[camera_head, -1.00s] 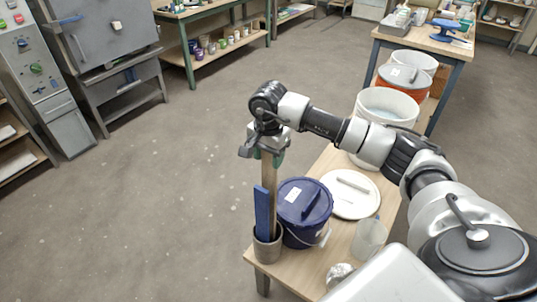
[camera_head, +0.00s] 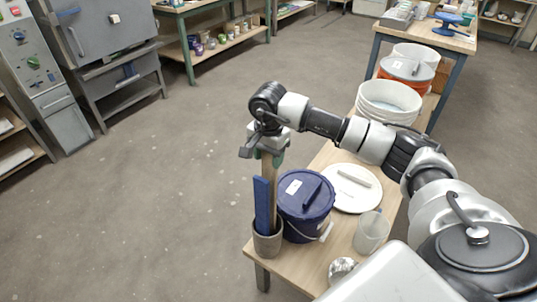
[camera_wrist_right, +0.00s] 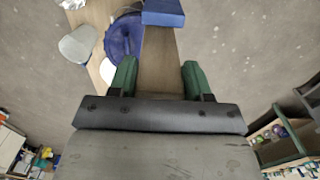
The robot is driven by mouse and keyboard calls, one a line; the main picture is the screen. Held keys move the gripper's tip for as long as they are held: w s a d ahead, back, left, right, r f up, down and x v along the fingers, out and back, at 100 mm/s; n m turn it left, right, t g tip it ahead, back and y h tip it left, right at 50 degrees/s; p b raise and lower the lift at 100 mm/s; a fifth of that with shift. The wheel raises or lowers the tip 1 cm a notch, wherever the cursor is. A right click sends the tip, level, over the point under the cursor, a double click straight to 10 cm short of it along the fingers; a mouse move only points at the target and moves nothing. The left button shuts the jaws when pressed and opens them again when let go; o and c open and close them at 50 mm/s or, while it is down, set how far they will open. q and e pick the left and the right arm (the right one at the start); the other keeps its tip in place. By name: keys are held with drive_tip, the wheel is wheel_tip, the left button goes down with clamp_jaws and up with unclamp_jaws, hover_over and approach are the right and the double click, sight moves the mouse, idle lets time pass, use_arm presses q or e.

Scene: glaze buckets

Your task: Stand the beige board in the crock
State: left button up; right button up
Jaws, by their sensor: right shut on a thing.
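My right gripper (camera_head: 268,158) is above the front left end of the table, shut on the upper part of the beige board (camera_head: 270,168). The right wrist view shows the board (camera_wrist_right: 160,68) between the green fingers (camera_wrist_right: 158,82). The board hangs nearly upright, and its lower end is hidden behind the blue board and the rim of the crock (camera_head: 267,243), so I cannot tell how deep it reaches. The blue board (camera_head: 262,205) stands in the crock, in front of the beige one. It also shows in the right wrist view (camera_wrist_right: 163,13). My left gripper is not in view.
A dark blue lidded bucket (camera_head: 306,206) stands close right of the crock. A white lid (camera_head: 345,198), a clear jug (camera_head: 371,234) and a metal bowl (camera_head: 341,270) are on the table (camera_head: 305,270). White buckets stand behind. Floor left of the table is clear.

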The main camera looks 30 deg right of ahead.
sight(269, 168)
drive_tip(key=shift+f+b, duration=1.75)
drive_tip(key=shift+f, duration=0.6)
drive_tip(key=o, duration=1.2)
drive_tip(key=shift+c, duration=0.2)
drive_tip(key=shift+c, duration=0.3)
